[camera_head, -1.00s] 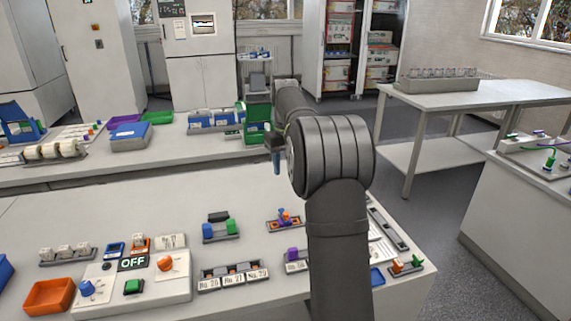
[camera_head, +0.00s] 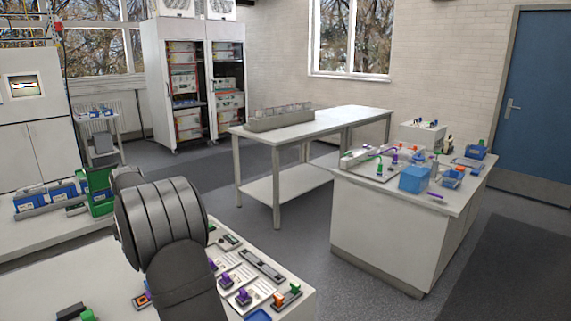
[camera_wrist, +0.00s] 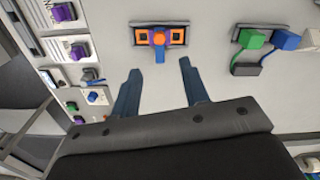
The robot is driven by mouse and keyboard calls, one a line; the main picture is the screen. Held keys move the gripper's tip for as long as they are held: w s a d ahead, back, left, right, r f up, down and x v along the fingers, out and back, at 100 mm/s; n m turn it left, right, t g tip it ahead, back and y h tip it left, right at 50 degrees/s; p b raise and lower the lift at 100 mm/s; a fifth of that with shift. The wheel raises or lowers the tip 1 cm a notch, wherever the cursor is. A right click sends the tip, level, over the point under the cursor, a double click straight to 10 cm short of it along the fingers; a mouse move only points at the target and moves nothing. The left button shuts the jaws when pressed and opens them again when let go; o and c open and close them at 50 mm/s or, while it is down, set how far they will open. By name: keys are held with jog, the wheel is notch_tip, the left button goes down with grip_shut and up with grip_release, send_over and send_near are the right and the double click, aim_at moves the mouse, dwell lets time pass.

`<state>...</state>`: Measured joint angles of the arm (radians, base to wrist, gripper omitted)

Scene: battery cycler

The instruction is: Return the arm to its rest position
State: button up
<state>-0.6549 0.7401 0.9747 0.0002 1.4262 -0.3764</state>
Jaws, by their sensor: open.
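My gripper (camera_wrist: 160,80) shows in the wrist view with its two blue fingers apart and nothing between them. It is over the white bench top (camera_wrist: 105,35). In the head view my dark grey arm stands at the lower left, bent at a large ribbed joint. The gripper itself cannot be made out there.
Green (camera_wrist: 252,38) and blue (camera_wrist: 286,40) blocks stand on the bench. Several plugs line its edge, including a purple one (camera_head: 242,296) and a green one (camera_head: 295,288). A grey table (camera_head: 350,118) and a white counter (camera_head: 385,225) stand beyond open floor.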

notch_tip(320, 180, down, 11)
jog(key=shift+f, duration=0.1)
jog(key=shift+r, duration=0.2)
dwell(0.4)
